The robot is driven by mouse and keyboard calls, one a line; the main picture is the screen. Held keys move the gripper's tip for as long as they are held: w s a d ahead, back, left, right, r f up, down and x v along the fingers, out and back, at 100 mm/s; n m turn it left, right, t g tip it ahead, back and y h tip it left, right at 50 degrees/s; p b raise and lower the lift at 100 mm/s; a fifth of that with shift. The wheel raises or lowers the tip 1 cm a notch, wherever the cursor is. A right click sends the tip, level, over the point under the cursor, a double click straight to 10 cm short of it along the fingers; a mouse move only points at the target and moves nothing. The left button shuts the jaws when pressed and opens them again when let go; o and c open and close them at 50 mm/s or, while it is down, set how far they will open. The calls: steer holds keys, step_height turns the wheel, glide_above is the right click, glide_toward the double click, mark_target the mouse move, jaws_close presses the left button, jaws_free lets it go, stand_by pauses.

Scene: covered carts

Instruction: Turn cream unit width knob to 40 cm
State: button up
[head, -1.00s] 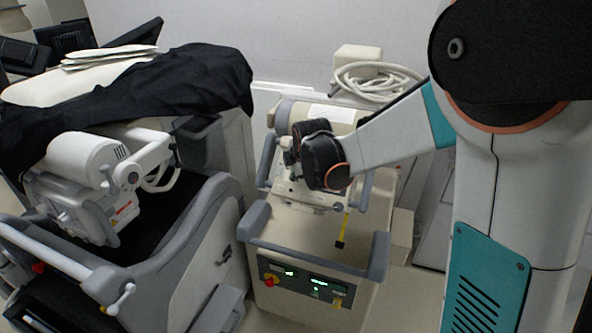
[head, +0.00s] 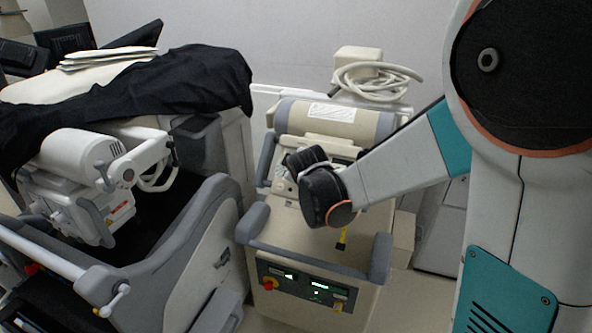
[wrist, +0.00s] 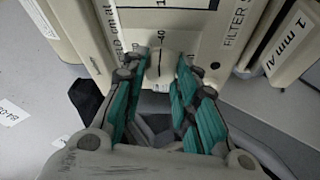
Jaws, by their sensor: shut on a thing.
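The cream unit (head: 308,242) stands on the right cart in the head view, with its cylindrical housing (head: 345,120) on top. My wrist covers much of its front panel, and my fingertips are hidden there. In the wrist view my gripper (wrist: 161,62) has its teal-padded fingers on both sides of a small cream knob (wrist: 157,67), shut on it. The knob's pointer is too small to read.
A grey and white cart (head: 190,270) with another tube head (head: 80,155) and a black cloth (head: 190,85) stands close on the left. A coiled pale hose (head: 375,75) lies behind the unit. A grey handle (head: 310,262) crosses the cart's front.

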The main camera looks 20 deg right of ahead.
stand_by(0.4)
steer(key=o, duration=1)
steer(key=shift+o, duration=0.2)
steer(key=v, duration=1.2)
steer(key=shift+s+f, duration=0.15)
steer(key=shift+s+m, duration=0.1)
steer(key=shift+m, duration=0.2)
